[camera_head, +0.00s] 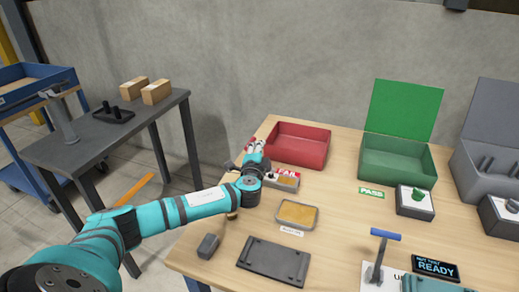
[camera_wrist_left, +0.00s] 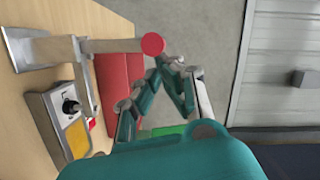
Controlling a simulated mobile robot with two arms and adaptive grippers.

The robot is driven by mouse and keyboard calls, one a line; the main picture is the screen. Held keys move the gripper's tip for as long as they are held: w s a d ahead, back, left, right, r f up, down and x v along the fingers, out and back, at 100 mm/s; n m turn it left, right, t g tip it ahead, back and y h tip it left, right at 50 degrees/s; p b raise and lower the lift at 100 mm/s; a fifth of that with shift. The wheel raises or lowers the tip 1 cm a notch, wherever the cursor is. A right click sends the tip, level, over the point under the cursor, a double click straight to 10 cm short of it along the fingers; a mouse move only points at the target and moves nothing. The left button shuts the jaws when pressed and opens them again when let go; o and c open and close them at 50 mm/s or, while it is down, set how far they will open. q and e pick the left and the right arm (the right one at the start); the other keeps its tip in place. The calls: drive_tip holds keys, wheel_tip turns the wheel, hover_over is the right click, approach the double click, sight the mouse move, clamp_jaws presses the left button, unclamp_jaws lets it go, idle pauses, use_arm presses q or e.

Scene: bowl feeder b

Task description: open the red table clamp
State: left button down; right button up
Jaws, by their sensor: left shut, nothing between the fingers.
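The red table clamp shows in the left wrist view as a metal base plate, a post and a bar (camera_wrist_left: 113,46) ending in a round red handle end (camera_wrist_left: 153,44). The base stands on the wooden table. In the head view it is mostly hidden by my left gripper (camera_head: 256,158); I cannot clearly tell its parts there. In the wrist view my left gripper (camera_wrist_left: 172,68) is shut and empty, its fingertips just beside the red end. Whether they touch it I cannot tell.
A red bin (camera_head: 300,146) and a grey box with a black knob (camera_head: 288,182) are close to the gripper.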

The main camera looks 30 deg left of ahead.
use_arm(q)
drive_tip(key=shift+a+r, duration=0.1)
drive_tip(key=shift+a, duration=0.2)
use_arm(e)
drive_tip(key=shift+w+r, duration=0.1)
drive_tip(key=shift+r, duration=0.05)
use_arm(q)
drive_tip(key=a+n, duration=0.1)
drive_tip(key=s+a+n, duration=0.1)
drive_tip(key=a+n, duration=0.1)
drive_tip(key=shift+a+r+n+g+h, duration=0.1)
drive_tip(key=shift+r+n+g+h, duration=0.1)
drive_tip(key=shift+n+g+h, duration=0.15)
drive_tip(key=s+a+f+n+h+p, duration=0.1)
drive_tip(key=a+f+n+h+p, duration=0.1)
drive_tip(key=a+n, duration=0.4)
drive_tip(key=shift+s+p, duration=0.15)
drive_tip(key=shift+p, duration=0.25)
use_arm(e)
drive_tip(key=s+f, duration=0.5)
drive_tip(key=f, duration=0.3)
drive_tip(key=shift+d+f+g, duration=0.15)
drive_tip(key=shift+d+g, duration=0.15)
drive_tip(key=shift+d, duration=0.05)
use_arm(q)
drive_tip(key=shift+f+h, duration=0.1)
drive_tip(key=shift+h, duration=0.15)
drive_tip(key=shift+d, duration=0.1)
drive_tip(key=v, duration=1.2)
